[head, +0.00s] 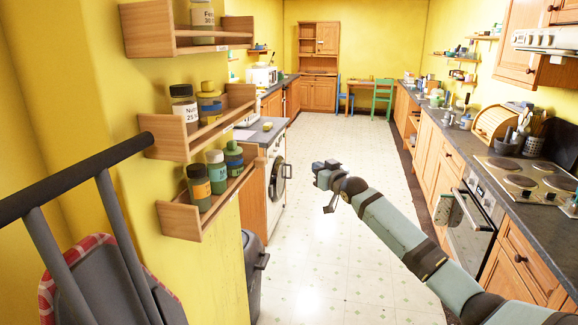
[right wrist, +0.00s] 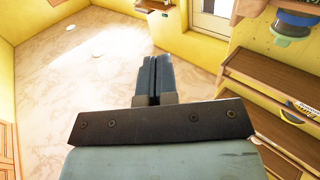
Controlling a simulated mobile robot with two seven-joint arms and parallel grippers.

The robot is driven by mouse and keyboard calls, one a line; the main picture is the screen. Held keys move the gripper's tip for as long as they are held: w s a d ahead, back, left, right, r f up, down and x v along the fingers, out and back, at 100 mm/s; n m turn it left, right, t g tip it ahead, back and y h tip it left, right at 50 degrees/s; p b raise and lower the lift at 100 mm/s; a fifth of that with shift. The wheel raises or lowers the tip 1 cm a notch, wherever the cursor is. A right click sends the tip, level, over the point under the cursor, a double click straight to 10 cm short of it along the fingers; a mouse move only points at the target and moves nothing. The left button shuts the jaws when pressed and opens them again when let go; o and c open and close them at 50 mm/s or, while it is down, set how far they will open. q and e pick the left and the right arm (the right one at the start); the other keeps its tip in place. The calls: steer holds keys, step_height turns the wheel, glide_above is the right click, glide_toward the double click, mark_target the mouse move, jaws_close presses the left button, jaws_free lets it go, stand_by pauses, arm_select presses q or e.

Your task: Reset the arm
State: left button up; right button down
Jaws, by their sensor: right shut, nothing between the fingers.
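My right arm comes in from the lower right of the head view and reaches out over the pale floor. Its gripper (head: 325,174) is at the arm's far end, in the middle of the picture, with nothing in it. In the right wrist view the two dark fingers of the gripper (right wrist: 154,75) lie side by side, shut and empty. It is apart from the shelves and counters. My left gripper is not in either view.
Wooden wall shelves (head: 180,220) with spice jars (head: 199,187) stand to the left. A worktop with a hob (head: 522,178) and an oven (head: 470,235) line the right side. A black bin (head: 252,275) stands low left. The tiled floor (head: 335,130) between is clear. A green chair (head: 383,95) is far back.

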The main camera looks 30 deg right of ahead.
steer(key=s+a+f+n+g+y+p, duration=0.1)
steer(key=s+a+f+g, duration=0.1)
steer(key=s+a+f, duration=0.85)
steer(key=s+a+f+n+g+y+p, duration=0.1)
steer(key=s+a+f+n+g+y, duration=0.1)
steer(key=s+a+f, duration=0.8)
steer(key=s+a+f+g, duration=0.1)
steer(key=s+a+f, duration=0.3)
steer(key=s, duration=0.4)
steer(key=s+a+f+g+p, duration=0.1)
steer(key=s+a+f, duration=0.2)
steer(key=s, duration=0.6)
steer(key=s+a+f+g+p, duration=0.1)
steer(key=s+a+f, duration=0.3)
steer(key=s, duration=0.4)
steer(key=shift+s+a+f, duration=0.15)
steer(key=shift+a+f, duration=0.15)
steer(key=shift+a, duration=0.4)
